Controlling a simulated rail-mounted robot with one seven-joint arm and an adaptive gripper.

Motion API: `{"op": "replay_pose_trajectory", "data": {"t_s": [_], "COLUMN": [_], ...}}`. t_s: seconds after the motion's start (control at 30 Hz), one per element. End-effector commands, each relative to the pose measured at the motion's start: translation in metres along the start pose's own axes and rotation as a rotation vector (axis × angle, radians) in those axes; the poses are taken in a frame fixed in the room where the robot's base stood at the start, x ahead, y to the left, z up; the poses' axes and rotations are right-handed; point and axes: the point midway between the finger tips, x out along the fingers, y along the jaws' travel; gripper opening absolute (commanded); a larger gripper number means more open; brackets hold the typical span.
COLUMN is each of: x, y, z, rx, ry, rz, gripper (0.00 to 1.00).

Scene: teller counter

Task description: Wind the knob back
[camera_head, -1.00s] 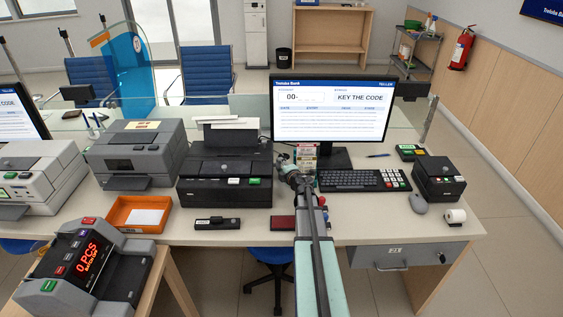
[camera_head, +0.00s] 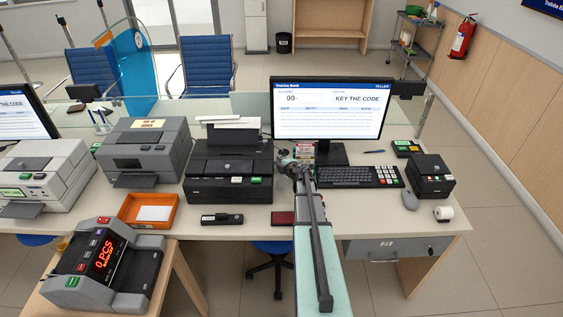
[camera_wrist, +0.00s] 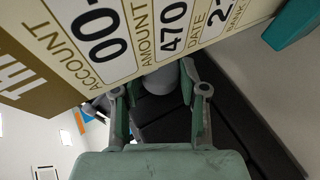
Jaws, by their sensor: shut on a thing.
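The black printer (camera_head: 228,190) stands left of the monitor, with paper at its top. In the wrist view, a dark body that looks like this printer (camera_wrist: 165,125) lies behind the fingers. My gripper (camera_wrist: 158,88) has its two fingers on either side of a grey round knob (camera_wrist: 161,78) and is shut on it. In the head view, my gripper (camera_head: 290,163) is at the right side of the printer, and the knob is hidden by it. The knob's turn angle cannot be told.
A slip with account, amount and date lines (camera_wrist: 130,35) stands close to the fingers; it looks like the small card (camera_head: 305,151) before the monitor (camera_head: 328,108). The keyboard (camera_head: 345,176) is right of my arm. A dark red pad (camera_head: 283,217) lies left of it.

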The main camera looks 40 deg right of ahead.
Motion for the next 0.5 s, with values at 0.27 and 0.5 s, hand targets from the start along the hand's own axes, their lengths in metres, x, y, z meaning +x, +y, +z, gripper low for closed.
{"op": "replay_pose_trajectory", "data": {"t_s": [0.27,0.5], "x": [0.0007,0.0002], "y": [0.002,0.0008], "z": [-0.0001,0.0], "rx": [0.003,0.001], "ry": [-0.001,-0.001], "rz": [0.004,0.003], "gripper": [0.68,0.68]}}
